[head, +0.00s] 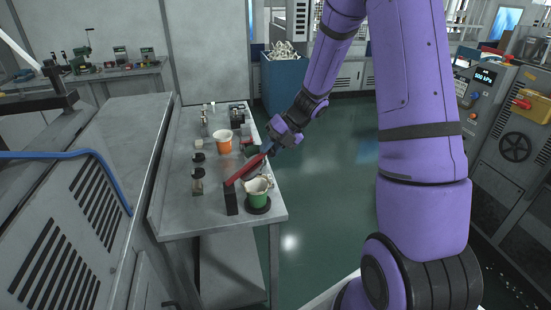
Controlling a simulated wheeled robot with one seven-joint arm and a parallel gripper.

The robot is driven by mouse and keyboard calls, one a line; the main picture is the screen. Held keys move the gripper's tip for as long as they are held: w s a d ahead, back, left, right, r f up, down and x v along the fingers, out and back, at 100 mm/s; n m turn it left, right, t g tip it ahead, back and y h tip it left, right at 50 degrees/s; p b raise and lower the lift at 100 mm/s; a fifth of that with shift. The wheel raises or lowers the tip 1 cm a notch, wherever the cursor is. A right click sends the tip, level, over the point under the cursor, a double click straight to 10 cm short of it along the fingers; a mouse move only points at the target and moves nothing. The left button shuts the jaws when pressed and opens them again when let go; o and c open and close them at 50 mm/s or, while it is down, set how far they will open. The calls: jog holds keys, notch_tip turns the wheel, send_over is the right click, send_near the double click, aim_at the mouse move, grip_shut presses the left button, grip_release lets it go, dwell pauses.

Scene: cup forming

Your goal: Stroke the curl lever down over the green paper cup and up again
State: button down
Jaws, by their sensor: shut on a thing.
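The green paper cup (259,199) stands upright on a round black base (257,209) near the front right corner of the bench. The red curl lever (246,169) runs from a black post (231,203) left of the cup, slanting up and to the right behind the cup. My gripper (269,149) is shut on the curl lever at its raised far end. The fingertips are small and partly hidden. The lever is above the cup's rim level; whether anything touches the rim is too small to tell.
An orange cup (223,145) stands farther back on the steel bench (180,205). Small dark-capped jars (198,185) stand along the bench's middle. A blue bin (284,78) is behind. A control cabinet (510,120) stands at right.

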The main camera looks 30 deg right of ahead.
jog(key=w+a+r, duration=0.3)
jog(key=a+r, duration=0.2)
jog(key=a, duration=0.5)
jog(key=shift+r, duration=0.35)
jog(key=c, duration=1.1)
grip_release()
jog(key=shift+f, duration=0.1)
jog(key=shift+w+d, duration=0.1)
jog(key=v, duration=1.1)
